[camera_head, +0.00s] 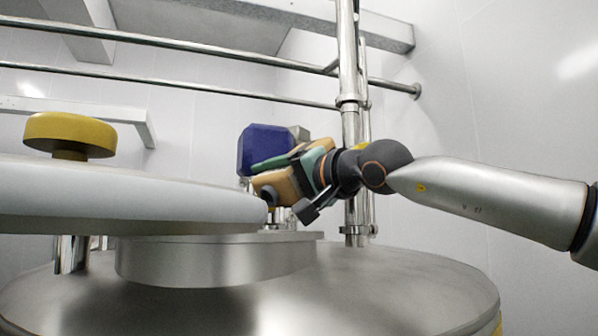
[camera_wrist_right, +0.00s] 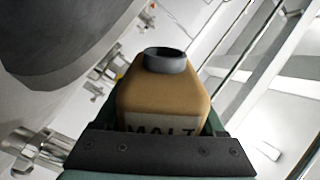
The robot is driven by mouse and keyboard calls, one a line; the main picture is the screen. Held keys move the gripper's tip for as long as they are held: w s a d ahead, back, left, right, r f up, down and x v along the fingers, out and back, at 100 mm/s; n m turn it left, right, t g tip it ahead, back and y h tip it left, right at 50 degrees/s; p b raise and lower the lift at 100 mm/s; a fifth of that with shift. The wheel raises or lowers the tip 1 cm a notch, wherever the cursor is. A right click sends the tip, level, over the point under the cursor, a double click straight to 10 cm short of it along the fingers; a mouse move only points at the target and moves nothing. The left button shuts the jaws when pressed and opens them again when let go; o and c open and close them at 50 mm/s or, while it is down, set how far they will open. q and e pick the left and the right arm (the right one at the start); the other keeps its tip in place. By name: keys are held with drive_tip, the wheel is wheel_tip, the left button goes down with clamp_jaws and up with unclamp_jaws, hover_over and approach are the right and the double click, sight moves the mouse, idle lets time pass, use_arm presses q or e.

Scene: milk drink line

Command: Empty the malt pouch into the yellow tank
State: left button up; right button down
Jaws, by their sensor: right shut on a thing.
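My right gripper (camera_head: 285,172) is shut on the malt pouch, a tan bottle-shaped container (camera_head: 278,187) with a dark grey neck. In the right wrist view the pouch (camera_wrist_right: 165,95) sits between the green fingers, its MALT label partly covered and its neck pointing away from the gripper. In the head view the pouch is beside the lid's right edge, above the collar's right side. The steel tank (camera_head: 390,290) has a raised round collar (camera_head: 215,262) and a yellow patch at its lower right. Its large pale lid (camera_head: 120,195), with a yellow knob (camera_head: 70,133), hangs over the left. The opening is hidden.
A blue block-shaped unit (camera_head: 265,148) stands behind the gripper. A vertical steel pipe (camera_head: 349,110) rises behind my right wrist. Horizontal rails (camera_head: 200,48) run along the white back wall. The lid's edge is close to the pouch.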

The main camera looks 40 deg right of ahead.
idle(0.5)
wheel_tip(320, 180, up, 2)
drive_tip(key=m, duration=0.7)
wheel_tip(320, 180, up, 3)
drive_tip(key=m, duration=0.9)
drive_tip(key=r+m, duration=0.1)
drive_tip(key=m, duration=0.2)
drive_tip(key=shift+r, duration=0.1)
drive_tip(key=m, duration=0.3)
drive_tip(key=r+m, duration=0.1)
drive_tip(key=m, duration=0.2)
drive_tip(key=shift+r, duration=0.15)
